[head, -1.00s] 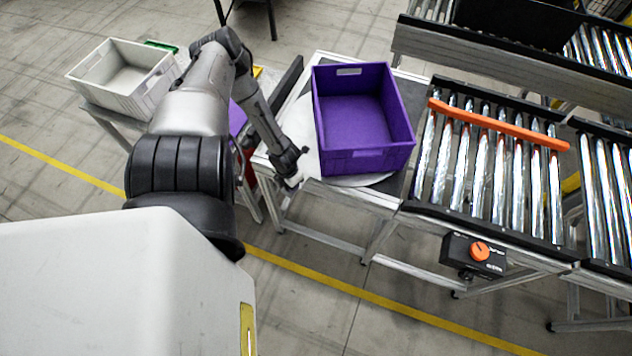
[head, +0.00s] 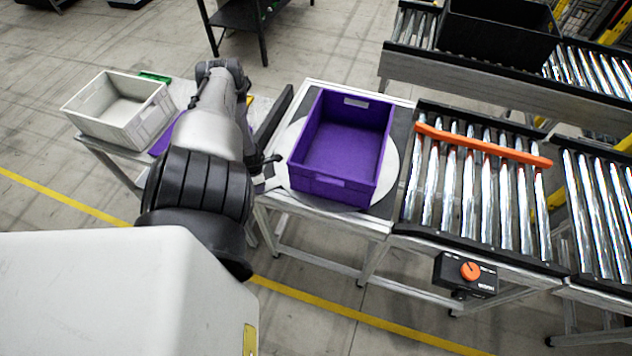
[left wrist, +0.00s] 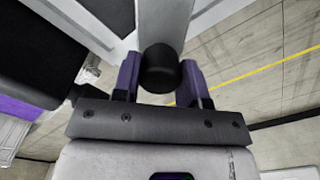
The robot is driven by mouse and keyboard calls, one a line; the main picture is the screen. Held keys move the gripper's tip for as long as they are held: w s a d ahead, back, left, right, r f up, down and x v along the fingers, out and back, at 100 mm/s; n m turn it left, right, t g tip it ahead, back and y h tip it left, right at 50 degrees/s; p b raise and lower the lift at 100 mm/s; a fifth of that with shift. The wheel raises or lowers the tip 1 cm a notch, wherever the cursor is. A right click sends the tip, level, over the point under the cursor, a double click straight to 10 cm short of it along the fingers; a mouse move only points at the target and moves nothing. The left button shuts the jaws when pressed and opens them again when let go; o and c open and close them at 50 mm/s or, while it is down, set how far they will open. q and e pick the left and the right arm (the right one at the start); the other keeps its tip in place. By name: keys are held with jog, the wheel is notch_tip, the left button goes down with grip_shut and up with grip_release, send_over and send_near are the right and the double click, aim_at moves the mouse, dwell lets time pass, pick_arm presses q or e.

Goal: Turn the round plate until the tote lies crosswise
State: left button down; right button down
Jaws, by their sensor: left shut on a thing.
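A purple tote (head: 338,140) sits on the pale round plate (head: 390,165) in the head view. Its long sides run from near to far, roughly parallel to the conveyor rollers. My left gripper (left wrist: 160,80) is shut on a black round knob (left wrist: 159,68) at the end of a light bar (left wrist: 165,22) in the left wrist view. In the head view the gripper is at the plate's left edge, beside the tote, and my arm partly hides it. The right gripper is out of view.
A roller conveyor (head: 470,185) with an orange bar (head: 485,144) across it adjoins the station on the right. A control box with an orange knob (head: 470,270) hangs at its front. A grey tote (head: 120,108) stands left. A black rail (head: 272,118) borders the station's left side.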

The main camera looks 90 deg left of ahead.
pick_arm(q)
jog(key=shift+s+a, duration=0.3)
jog(key=shift+a, duration=0.45)
jog(key=shift+a+m, duration=0.1)
jog(key=shift+m, duration=0.2)
jog(key=shift+a+f, duration=0.1)
jog(key=c, duration=0.7)
grip_release()
jog(key=shift+a, duration=0.1)
jog(key=shift+o, duration=0.2)
notch_tip(320, 180, up, 14)
jog(key=p, duration=0.9)
